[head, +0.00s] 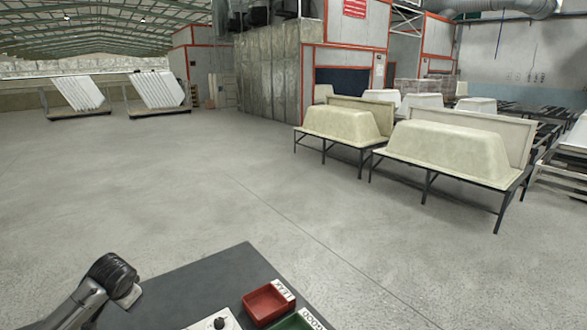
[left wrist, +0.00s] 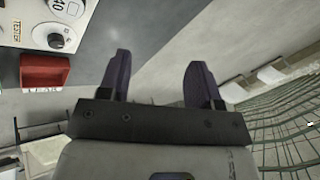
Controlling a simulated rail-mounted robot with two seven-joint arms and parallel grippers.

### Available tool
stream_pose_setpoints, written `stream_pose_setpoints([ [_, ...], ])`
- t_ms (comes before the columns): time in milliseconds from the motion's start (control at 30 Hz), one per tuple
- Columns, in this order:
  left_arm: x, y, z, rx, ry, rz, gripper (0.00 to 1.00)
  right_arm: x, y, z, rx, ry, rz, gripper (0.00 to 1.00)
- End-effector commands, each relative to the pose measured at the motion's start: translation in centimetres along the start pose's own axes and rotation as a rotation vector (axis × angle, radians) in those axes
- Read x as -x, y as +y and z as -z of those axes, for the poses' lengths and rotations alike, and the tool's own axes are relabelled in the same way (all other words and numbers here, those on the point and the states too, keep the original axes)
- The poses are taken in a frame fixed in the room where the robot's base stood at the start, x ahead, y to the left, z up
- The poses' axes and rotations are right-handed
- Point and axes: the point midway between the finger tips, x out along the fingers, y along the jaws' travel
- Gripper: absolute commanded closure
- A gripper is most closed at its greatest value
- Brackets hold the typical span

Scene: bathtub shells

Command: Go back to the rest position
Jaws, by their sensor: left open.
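My left gripper (left wrist: 157,82) is open in the left wrist view. Its two dark fingers stand apart with nothing between them. Behind them are the edge of the dark table top and the pale floor. In the head view my left arm comes in at the bottom left, over the left part of the dark table top (head: 190,285). Its fingers cannot be made out there. My right gripper is in neither view.
A red bin (head: 268,303), a green bin (head: 293,322) and a white box with a black knob (head: 217,322) sit at the table's front. Cream tub shells (head: 440,150) stand on dark frames (head: 428,186) at the right. The floor between is clear.

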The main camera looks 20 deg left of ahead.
Motion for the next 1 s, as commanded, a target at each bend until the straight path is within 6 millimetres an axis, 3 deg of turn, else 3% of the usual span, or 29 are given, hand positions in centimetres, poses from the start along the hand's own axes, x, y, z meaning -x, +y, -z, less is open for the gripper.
stream_pose_setpoints([
  [33, 2.1, 2.3, 1.8, -0.050, 0.093, 0.036, 0.42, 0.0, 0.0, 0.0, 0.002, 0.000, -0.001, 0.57],
  [100, 4.7, 5.9, 3.4, -0.111, 0.212, 0.083, 0.42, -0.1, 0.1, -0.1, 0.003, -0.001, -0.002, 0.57],
  [167, 6.4, 9.9, 3.7, -0.159, 0.307, 0.103, 0.42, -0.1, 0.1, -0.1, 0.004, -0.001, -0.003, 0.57],
  [267, 8.8, 16.8, 2.5, -0.211, 0.443, 0.093, 0.42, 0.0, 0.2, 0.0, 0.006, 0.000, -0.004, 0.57],
  [400, 11.1, 25.4, -2.5, -0.216, 0.559, 0.006, 0.42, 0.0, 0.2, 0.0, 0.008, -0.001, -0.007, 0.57],
  [600, 12.0, 34.0, -12.4, -0.149, 0.527, -0.206, 0.42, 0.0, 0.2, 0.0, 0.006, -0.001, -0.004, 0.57],
  [800, 10.0, 39.3, -20.9, -0.097, 0.345, -0.366, 0.42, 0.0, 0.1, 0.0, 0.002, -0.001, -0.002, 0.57],
  [1000, 8.8, 42.4, -27.5, -0.077, 0.182, -0.446, 0.42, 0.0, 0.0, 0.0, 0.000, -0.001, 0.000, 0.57],
])
